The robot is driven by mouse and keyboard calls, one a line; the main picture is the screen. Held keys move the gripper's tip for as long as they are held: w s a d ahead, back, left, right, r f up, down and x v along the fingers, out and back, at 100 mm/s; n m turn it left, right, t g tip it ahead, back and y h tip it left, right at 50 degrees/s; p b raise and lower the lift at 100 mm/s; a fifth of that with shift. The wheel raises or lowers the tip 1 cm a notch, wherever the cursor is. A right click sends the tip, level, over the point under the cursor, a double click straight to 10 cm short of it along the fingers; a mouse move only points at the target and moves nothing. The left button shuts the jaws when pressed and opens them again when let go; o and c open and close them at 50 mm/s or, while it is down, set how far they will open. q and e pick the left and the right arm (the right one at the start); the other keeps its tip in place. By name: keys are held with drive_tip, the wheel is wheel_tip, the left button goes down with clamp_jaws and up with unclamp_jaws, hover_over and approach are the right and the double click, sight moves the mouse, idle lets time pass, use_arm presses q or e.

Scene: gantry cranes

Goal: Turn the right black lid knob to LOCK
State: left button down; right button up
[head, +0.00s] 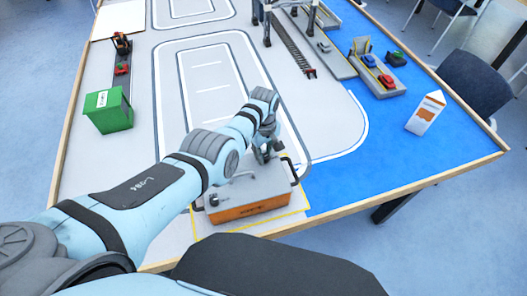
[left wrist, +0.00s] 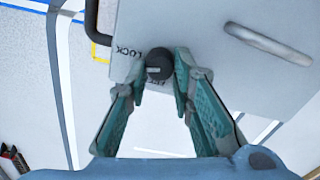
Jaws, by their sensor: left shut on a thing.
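The orange box (head: 250,209) with a grey lid (head: 262,187) stands near the table's front edge. A black lid knob (left wrist: 158,66) sits near the lid's edge in the left wrist view, beside printed lettering that includes LOCK (left wrist: 128,51). A pale mark shows on the knob; which label it points to is unclear. My left gripper (left wrist: 160,70) is shut on this knob, one finger on each side. In the head view my left gripper (head: 267,152) is at the lid's far right part and hides this knob. Another black knob (head: 213,200) shows at the lid's front left. My right gripper is not in view.
A silver handle (left wrist: 268,43) stands on the lid, and a black handle (head: 294,171) is at the box's right end. A green container (head: 108,110) and a white-orange carton (head: 426,112) stand well away. The table right of the box is clear.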

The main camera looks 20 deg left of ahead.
sight(264, 155)
use_arm(q)
drive_tip(key=shift+s+f+m, duration=0.1)
drive_tip(key=shift+m, duration=1.4)
drive_tip(key=c, duration=1.4)
unclamp_jaws()
drive_tip(key=shift+w+r, duration=0.2)
drive_tip(key=shift+r, duration=0.1)
wheel_tip(264, 155, up, 11)
drive_tip(key=shift+r, duration=0.2)
